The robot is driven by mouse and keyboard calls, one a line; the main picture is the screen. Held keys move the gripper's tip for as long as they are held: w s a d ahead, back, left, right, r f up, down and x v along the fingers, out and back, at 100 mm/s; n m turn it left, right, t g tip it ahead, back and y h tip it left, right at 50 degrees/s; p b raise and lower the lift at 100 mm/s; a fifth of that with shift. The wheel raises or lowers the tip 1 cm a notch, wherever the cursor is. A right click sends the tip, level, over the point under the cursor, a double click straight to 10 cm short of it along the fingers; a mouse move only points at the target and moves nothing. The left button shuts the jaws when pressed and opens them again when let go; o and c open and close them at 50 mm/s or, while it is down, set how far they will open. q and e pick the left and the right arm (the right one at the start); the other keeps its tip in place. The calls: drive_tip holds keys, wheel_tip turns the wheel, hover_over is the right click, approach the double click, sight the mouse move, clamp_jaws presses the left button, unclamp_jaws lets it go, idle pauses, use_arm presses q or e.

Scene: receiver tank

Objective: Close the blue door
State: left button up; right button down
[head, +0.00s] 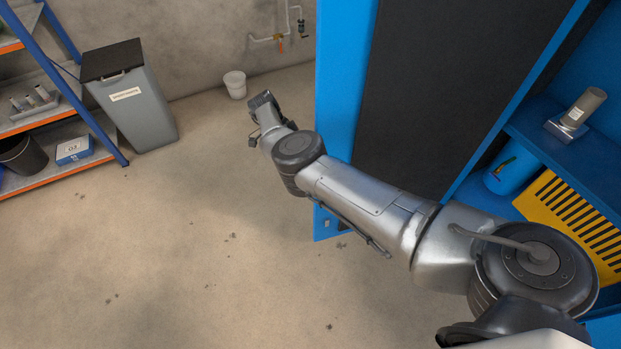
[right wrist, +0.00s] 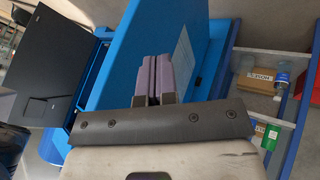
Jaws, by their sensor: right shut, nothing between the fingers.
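The blue door (head: 343,75) stands open in the head view, with a large black panel on its inner face. My right arm reaches across in front of the lower part of the door. My right gripper (head: 262,102) is to the left of the door, past its blue edge, shut and empty. In the right wrist view its closed fingers (right wrist: 153,78) show against a large blue panel (right wrist: 130,55) with a pale sheet on it. I cannot tell whether they touch it. My left gripper is not in view.
The open blue cabinet (head: 545,125) at right holds a grey cylinder (head: 585,105), a blue container (head: 512,170) and a yellow slotted part (head: 575,215). A grey bin (head: 135,110), a shelf rack (head: 45,110) and a white bucket (head: 235,84) stand at the back left. The floor at left is clear.

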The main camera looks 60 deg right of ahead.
drive_tip(key=s+a+f+b, duration=0.2)
drive_tip(key=s+a+f, duration=0.1)
drive_tip(key=s+f, duration=0.3)
drive_tip(key=shift+s, duration=0.8)
